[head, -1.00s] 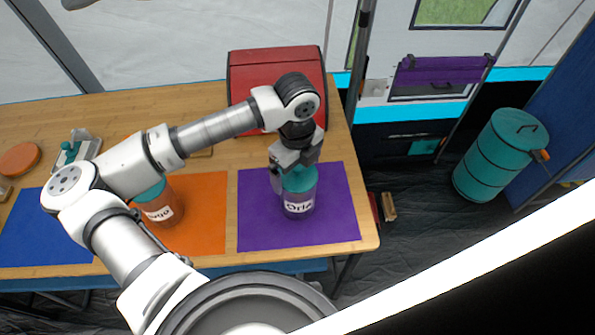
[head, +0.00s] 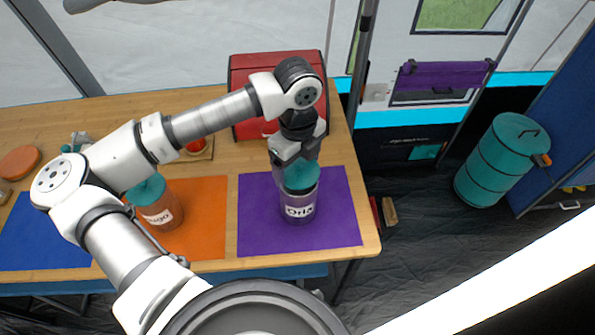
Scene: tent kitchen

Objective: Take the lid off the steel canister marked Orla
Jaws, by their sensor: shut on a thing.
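The steel canister marked Orla (head: 299,208) stands upright on a purple mat (head: 340,228) at the right end of the table. Its teal lid (head: 302,178) is at the top of the canister, under my gripper (head: 298,164). My gripper points down from above and is shut on the lid. The fingertips are partly hidden by the wrist and lid. I cannot tell whether there is a gap between lid and canister rim.
A second teal-lidded canister (head: 158,208), its label partly hidden, stands on an orange mat (head: 205,230) to the left. A red box (head: 275,72) stands behind my gripper. A blue mat (head: 40,240) lies far left. A teal barrel (head: 502,160) stands on the floor right.

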